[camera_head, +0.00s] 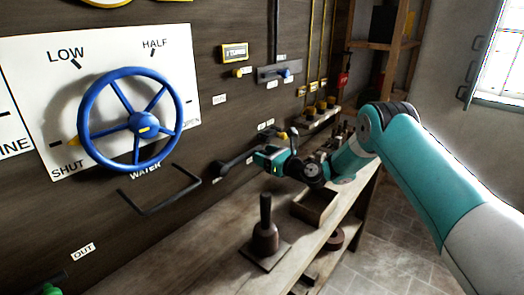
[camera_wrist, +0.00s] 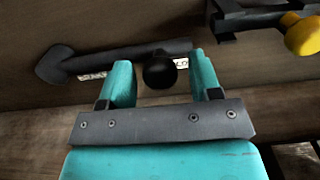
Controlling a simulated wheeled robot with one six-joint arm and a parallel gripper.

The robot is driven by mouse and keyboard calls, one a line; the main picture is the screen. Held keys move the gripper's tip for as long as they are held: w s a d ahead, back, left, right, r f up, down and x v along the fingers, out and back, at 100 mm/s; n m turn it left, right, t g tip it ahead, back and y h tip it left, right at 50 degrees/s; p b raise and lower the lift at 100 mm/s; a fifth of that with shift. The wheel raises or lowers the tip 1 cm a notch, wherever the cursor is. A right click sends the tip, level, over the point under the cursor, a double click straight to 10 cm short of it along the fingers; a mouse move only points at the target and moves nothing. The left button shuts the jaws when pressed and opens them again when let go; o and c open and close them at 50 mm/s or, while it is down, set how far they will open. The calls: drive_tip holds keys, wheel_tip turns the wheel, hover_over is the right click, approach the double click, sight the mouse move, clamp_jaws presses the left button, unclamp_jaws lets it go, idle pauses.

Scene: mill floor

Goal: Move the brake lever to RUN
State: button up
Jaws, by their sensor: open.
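The dark lever (camera_head: 236,161) is on the wall right of the blue wheel; I take it for the brake lever. Its hub is at left and its arm runs to the right, rising slightly in the head view. In the wrist view the lever arm (camera_wrist: 120,58) lies across the picture, with a round black knob (camera_wrist: 159,72) facing me. My gripper (camera_wrist: 160,62) is open, one finger on each side of the knob; I cannot tell whether either touches it. In the head view my gripper (camera_head: 260,156) is at the lever's right end, hiding the knob. Small labels behind the lever are partly hidden and unreadable.
A blue handwheel (camera_head: 143,127) and a black bar handle (camera_head: 160,200) are left of the lever. A yellow knob (camera_wrist: 302,36) on a dark fitting is at upper right in the wrist view. A dark upright tool (camera_head: 265,238) and a wooden box (camera_head: 313,207) stand on the bench below.

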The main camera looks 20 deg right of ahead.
drive_tip(key=shift+w+a, duration=0.4)
drive_tip(key=shift+w, duration=0.15)
